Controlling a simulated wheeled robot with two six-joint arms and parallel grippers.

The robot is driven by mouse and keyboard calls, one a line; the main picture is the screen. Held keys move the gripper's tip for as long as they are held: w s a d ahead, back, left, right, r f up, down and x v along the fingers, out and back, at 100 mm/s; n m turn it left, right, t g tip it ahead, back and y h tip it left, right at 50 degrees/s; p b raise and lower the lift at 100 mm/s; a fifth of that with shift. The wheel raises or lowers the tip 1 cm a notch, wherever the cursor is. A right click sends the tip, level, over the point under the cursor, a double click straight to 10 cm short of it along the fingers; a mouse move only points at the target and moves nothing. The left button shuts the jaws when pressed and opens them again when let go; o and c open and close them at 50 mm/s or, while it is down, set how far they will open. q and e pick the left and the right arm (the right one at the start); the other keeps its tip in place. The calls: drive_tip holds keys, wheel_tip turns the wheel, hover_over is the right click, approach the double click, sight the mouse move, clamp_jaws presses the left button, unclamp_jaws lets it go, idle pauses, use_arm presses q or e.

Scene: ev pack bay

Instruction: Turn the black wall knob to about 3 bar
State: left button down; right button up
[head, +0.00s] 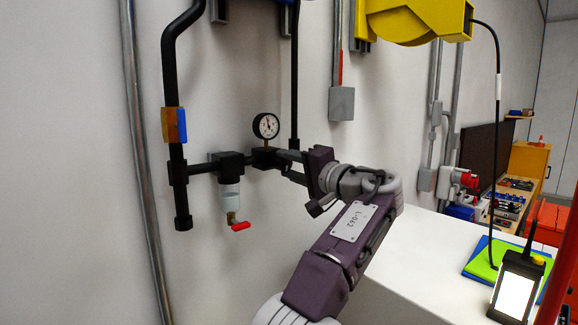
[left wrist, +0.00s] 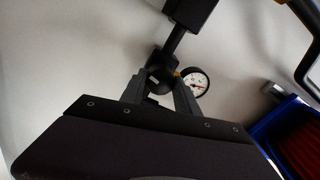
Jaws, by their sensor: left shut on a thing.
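The black wall knob (left wrist: 159,84) shows in the left wrist view between the two grey fingers. My left gripper (left wrist: 159,88) is shut on it. In the head view my left gripper (head: 284,163) reaches the black regulator (head: 264,157) on the pipe from the right, and its fingers and wrist hide the knob. A round white pressure gauge (head: 266,125) stands above the regulator. Its dark needle points near the top, but the numbers are too small to read. The gauge (left wrist: 195,83) also shows in the left wrist view, right of the fingers. My right gripper is in neither view.
A clear filter bowl (head: 229,194) with a red drain lever (head: 241,226) hangs left of the regulator. Black pipes (head: 176,100) run up the wall. A white worktop (head: 420,250) with a handheld device (head: 516,288) lies at the right. A yellow reel (head: 415,20) hangs above.

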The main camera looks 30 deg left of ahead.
use_arm(q)
drive_tip(key=shift+f, duration=0.1)
drive_tip(key=c, duration=0.9)
unclamp_jaws()
drive_tip(key=b+v, duration=0.1)
drive_tip(key=v, duration=0.8)
